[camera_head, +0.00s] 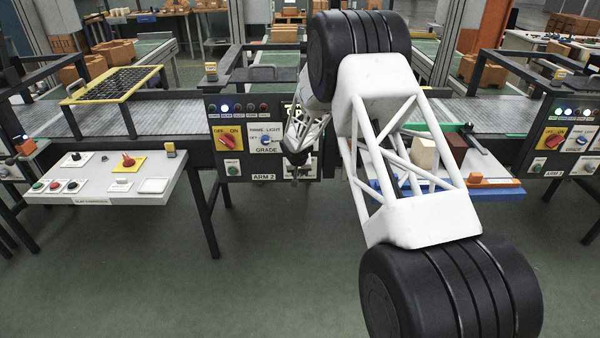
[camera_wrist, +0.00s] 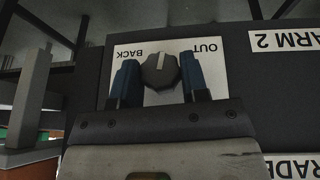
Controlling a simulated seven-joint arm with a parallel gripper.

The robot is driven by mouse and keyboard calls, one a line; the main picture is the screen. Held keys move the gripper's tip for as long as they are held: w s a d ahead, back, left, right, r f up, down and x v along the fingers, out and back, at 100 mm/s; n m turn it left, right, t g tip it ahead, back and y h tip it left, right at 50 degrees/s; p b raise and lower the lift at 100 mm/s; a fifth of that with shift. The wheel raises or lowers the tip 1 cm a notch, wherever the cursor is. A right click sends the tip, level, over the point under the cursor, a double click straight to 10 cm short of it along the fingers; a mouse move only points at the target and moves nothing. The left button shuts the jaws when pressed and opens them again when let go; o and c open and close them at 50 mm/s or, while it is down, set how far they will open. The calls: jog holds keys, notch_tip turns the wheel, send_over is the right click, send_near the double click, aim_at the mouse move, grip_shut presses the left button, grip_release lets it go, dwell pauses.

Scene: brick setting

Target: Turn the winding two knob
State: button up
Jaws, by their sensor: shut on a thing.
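A dark faceted knob (camera_wrist: 160,72) sits on a white plate (camera_wrist: 122,50) lettered BACK and OUT, upside down in the wrist view. Its pale pointer mark is near the knob's upper edge, between the two words. My gripper (camera_wrist: 159,80) is at the plate, one blue finger on each side of the knob, and shut on it. In the head view my gripper (camera_head: 297,160) is at the right part of the dark ARM 2 panel (camera_head: 240,108); my arm hides most of that area, and I cannot make out the knob there.
The ARM 2 panel also carries a red switch (camera_head: 229,138) on a yellow plate, a GRADE dial (camera_head: 266,140) and a row of lamps. A grey button desk (camera_head: 100,185) stands at left. A blue tray (camera_head: 490,194) is at right. The floor in front is clear.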

jog(key=shift+d+m+y, duration=0.15)
jog(key=shift+m+y, duration=0.05)
jog(key=shift+y, duration=0.7)
jog(key=shift+d+m+y, duration=0.1)
jog(key=shift+m+y, duration=0.1)
jog(key=shift+y, duration=0.7)
jog(key=shift+d+f+m+y, duration=0.1)
jog(key=shift+m+y, duration=0.15)
jog(key=shift+y, duration=0.95)
jog(key=shift+d+m+y, duration=0.1)
jog(key=shift+m+y, duration=0.15)
jog(key=shift+y, duration=0.95)
jog(key=o, duration=0.9)
jog(key=shift+o, duration=0.2)
jog(key=v, duration=0.7)
jog(key=shift+s+d+r, duration=0.2)
jog(key=shift+s+r, duration=0.05)
